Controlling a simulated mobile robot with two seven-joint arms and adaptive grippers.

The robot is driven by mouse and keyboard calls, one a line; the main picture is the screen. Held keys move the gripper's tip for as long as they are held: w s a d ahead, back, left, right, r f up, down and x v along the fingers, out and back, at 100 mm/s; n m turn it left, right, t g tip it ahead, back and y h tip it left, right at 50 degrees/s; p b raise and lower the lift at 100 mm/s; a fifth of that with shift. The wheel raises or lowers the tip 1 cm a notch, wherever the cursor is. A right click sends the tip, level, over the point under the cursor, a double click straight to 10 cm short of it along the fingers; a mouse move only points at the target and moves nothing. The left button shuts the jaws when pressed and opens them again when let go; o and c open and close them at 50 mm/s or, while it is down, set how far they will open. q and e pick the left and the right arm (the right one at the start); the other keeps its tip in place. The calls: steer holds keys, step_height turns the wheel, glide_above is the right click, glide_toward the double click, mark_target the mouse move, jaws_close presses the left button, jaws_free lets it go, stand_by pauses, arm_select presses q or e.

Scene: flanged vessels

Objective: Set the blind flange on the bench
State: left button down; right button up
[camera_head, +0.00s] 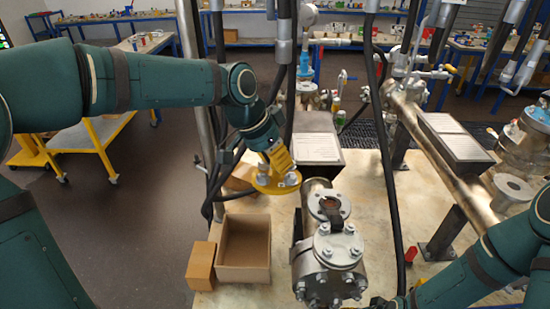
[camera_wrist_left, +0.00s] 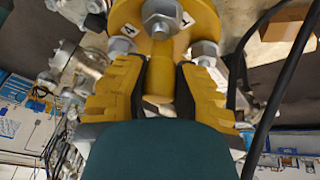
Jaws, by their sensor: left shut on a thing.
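The blind flange is a round yellow disc (camera_head: 277,184) with grey bolts, seen over the pale bench (camera_head: 375,195) in the head view. My left gripper (camera_head: 275,160) is shut on it. In the left wrist view, the yellow fingers (camera_wrist_left: 160,85) close on a yellow stem on the flange (camera_wrist_left: 185,40), which has bolts and small labels. The flange is held in the air left of the vessel (camera_head: 338,258). My right arm enters at the lower right; its fingers cannot be made out at the bottom edge.
An open cardboard box (camera_head: 244,248) and a smaller closed box (camera_head: 201,266) stand at the bench's left side. The vessel has an upper flanged opening (camera_head: 328,205). Black hoses hang down around it. A grey panelled box (camera_head: 316,148) stands behind. Pipework fills the right.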

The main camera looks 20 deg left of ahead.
arm_select(q)
steer(key=shift+s+a+r, duration=0.1)
steer(key=shift+a, duration=0.05)
steer(key=s+a+f+n, duration=0.1)
steer(key=s+f+n, duration=0.1)
steer(key=f, duration=1.1)
steer(key=s+a+f+n+t+y, duration=0.1)
steer(key=s+f, duration=0.3)
steer(key=f, duration=0.9)
steer(key=s+a+f+n+y, duration=0.1)
steer(key=s+f+n, duration=0.3)
steer(key=f, duration=0.9)
steer(key=shift+f+t, duration=0.3)
steer(key=shift+t, duration=0.1)
steer(key=shift+a, duration=0.1)
steer(key=shift+w+r, duration=0.1)
step_height(320, 180, down, 4)
steer(key=b, duration=0.4)
steer(key=shift+r, duration=0.15)
